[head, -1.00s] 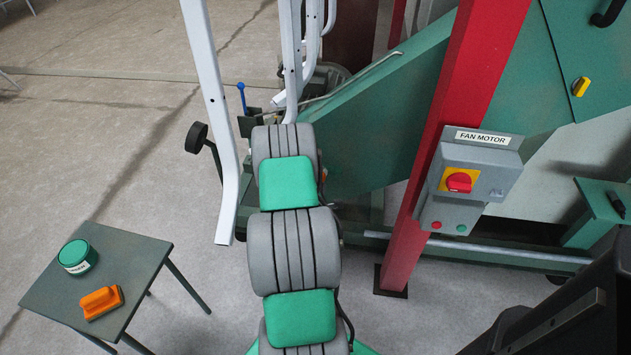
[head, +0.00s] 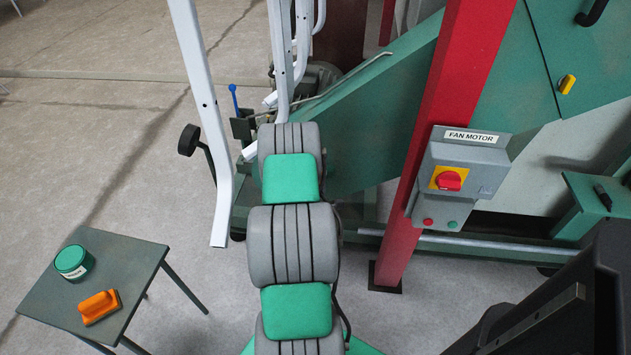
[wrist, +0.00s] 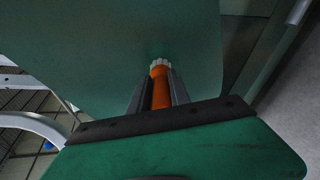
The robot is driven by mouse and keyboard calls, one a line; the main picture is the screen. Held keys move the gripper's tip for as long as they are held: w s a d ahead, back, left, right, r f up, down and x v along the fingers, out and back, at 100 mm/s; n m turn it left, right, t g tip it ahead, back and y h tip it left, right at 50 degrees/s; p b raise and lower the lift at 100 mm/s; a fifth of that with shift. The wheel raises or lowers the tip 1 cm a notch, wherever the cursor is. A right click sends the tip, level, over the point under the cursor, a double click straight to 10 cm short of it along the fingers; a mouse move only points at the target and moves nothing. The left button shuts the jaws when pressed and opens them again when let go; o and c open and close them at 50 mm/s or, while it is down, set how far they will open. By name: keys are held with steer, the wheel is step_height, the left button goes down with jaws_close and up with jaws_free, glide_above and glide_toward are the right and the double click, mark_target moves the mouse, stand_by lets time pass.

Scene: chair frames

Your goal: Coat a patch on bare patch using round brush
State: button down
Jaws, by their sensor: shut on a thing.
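In the wrist view, my gripper (wrist: 155,92) is shut on the orange handle of the round brush (wrist: 160,72). The brush points away from the camera, with its pale tip at the far end. A broad dull green panel (wrist: 120,45) fills the area around and beyond the tip. I cannot tell whether the tip touches this panel. No bare patch can be made out with certainty. In the head view my arm stretches forward up the middle, and the gripper and brush are hidden beyond it.
A small table (head: 128,290) at lower left holds a green tin (head: 74,262) and an orange block-handled tool (head: 100,306). A white frame post (head: 212,150) stands close left of my arm. A red column (head: 425,170) with a FAN MOTOR switch box (head: 462,165) stands right.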

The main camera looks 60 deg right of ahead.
steer(key=shift+s+d, duration=0.15)
steer(key=shift+s, duration=0.25)
steer(key=shift+s+d+p, duration=0.25)
steer(key=shift+s+p, duration=0.2)
steer(key=shift+s, duration=0.1)
steer(key=shift+s+d+p, duration=0.25)
steer(key=shift+s+p, duration=0.2)
steer(key=shift+s, duration=0.05)
steer(key=shift+s+d+r+p, duration=0.1)
steer(key=shift+s+d+p, duration=0.15)
steer(key=shift+s, duration=0.3)
steer(key=shift+s+d+p, duration=0.2)
steer(key=shift+s, duration=0.3)
